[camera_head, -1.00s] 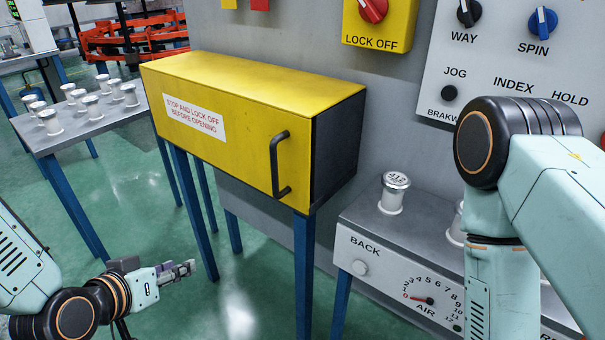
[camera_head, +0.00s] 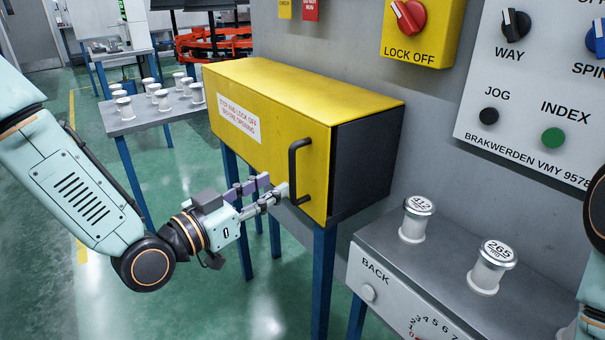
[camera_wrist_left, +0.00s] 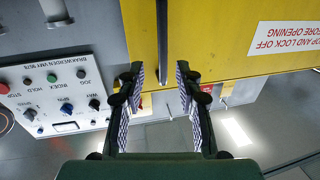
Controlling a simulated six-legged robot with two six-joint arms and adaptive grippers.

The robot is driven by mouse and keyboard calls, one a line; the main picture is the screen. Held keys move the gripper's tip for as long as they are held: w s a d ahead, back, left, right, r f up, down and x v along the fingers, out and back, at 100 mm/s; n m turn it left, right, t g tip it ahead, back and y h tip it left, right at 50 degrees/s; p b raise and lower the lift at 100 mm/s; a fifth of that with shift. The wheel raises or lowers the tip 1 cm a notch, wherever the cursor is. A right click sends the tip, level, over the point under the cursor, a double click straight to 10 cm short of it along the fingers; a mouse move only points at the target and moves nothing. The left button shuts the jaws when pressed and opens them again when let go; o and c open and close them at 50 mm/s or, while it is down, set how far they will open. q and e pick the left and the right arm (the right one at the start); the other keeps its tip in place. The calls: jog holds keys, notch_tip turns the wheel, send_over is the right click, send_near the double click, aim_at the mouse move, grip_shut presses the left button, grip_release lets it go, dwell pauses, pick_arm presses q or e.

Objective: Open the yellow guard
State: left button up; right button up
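The yellow guard (camera_head: 270,125) is a long box with a dark end, and its front looks closed. A black bar handle (camera_head: 293,172) stands upright near the front's right end. My left gripper (camera_head: 274,186) is open, its fingertips close to the handle's lower part. In the left wrist view, the gripper (camera_wrist_left: 160,72) has its fingers apart, and the dark handle (camera_wrist_left: 162,42) lines up with the gap between them. The yellow guard (camera_wrist_left: 225,35) fills the upper right there. I cannot tell whether a finger touches the handle. My right gripper is out of view.
A yellow LOCK OFF box with a red knob (camera_head: 409,17) is on the wall above. Labelled white spindles (camera_head: 491,267) stand on the grey ledge at right. A side table (camera_head: 130,122) with several spindles stands behind at left. Blue legs (camera_head: 323,275) support the guard.

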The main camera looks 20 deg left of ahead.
pick_arm(q)
jog(key=w, duration=0.1)
jog(key=b, duration=0.2)
send_over(293, 198)
jog(key=shift+w+f, duration=0.15)
jog(key=shift+w, duration=0.2)
jog(key=shift+a, duration=0.1)
grip_shut()
dwell(0.3)
dwell(0.6)
